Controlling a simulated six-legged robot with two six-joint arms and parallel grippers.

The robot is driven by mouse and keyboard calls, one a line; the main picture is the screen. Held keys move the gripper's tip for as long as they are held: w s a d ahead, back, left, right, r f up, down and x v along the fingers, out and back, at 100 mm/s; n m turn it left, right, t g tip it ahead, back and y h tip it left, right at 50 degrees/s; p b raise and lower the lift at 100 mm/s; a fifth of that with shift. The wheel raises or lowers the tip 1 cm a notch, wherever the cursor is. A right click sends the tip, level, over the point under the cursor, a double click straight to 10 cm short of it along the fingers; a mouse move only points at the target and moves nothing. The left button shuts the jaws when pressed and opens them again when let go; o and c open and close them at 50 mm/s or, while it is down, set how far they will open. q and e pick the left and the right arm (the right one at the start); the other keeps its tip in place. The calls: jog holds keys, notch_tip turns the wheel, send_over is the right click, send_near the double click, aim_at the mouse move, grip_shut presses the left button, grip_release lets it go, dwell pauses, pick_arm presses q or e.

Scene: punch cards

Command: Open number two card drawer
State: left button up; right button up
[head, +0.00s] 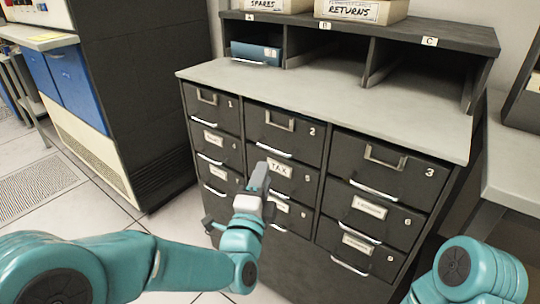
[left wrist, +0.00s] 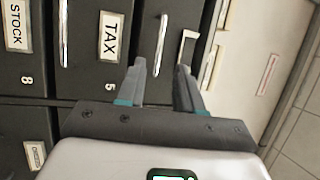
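The number two drawer (head: 286,136) is the top middle drawer of a dark cabinet, shut, with an empty metal label frame and a pale handle bar (head: 274,151) along its lower edge. My left gripper (head: 260,176) is in front of the middle column, just below that handle in the head view. In the left wrist view the left gripper (left wrist: 160,72) is open and empty. The handle bar (left wrist: 161,45) shows between its fingertips, apparently beyond them; contact cannot be told. The number two drawer's label frame (left wrist: 188,48) is beside the right finger. My right gripper is out of view.
The TAX drawer (head: 280,182), number 5, is directly below; its label also shows in the left wrist view (left wrist: 111,37). Drawers 1 (head: 212,106) and 3 (head: 390,165) flank number two. The grey countertop (head: 330,98) above is clear. Open shelves stand behind it.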

aim_at(284, 134)
pick_arm(q)
jog(key=x, duration=0.8)
jog(key=shift+b, duration=0.3)
grip_shut()
jog(key=shift+r, duration=0.1)
dwell(0.8)
